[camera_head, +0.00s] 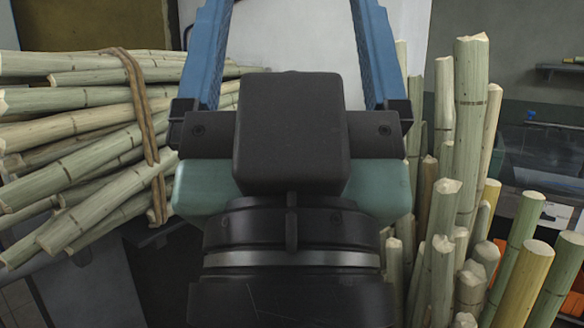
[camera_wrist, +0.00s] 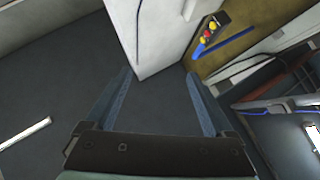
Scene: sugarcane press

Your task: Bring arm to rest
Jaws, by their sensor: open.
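My gripper (camera_head: 290,20) fills the middle of the head view, with its two blue fingers spread wide apart and pointing up and away. In the wrist view my gripper (camera_wrist: 160,80) also shows its two blue fingers apart, with nothing between them but the floor and a pale panel beyond. It is open and empty. The black wrist housing hides the centre of the head view.
A roped bundle of sugarcane (camera_head: 90,125) lies at the left, close to my gripper. Upright canes (camera_head: 468,120) stand at the right. A white panel (camera_wrist: 155,35) rises ahead. A control box with coloured buttons (camera_wrist: 209,32) is beside it. Dark floor (camera_wrist: 70,85) is largely clear.

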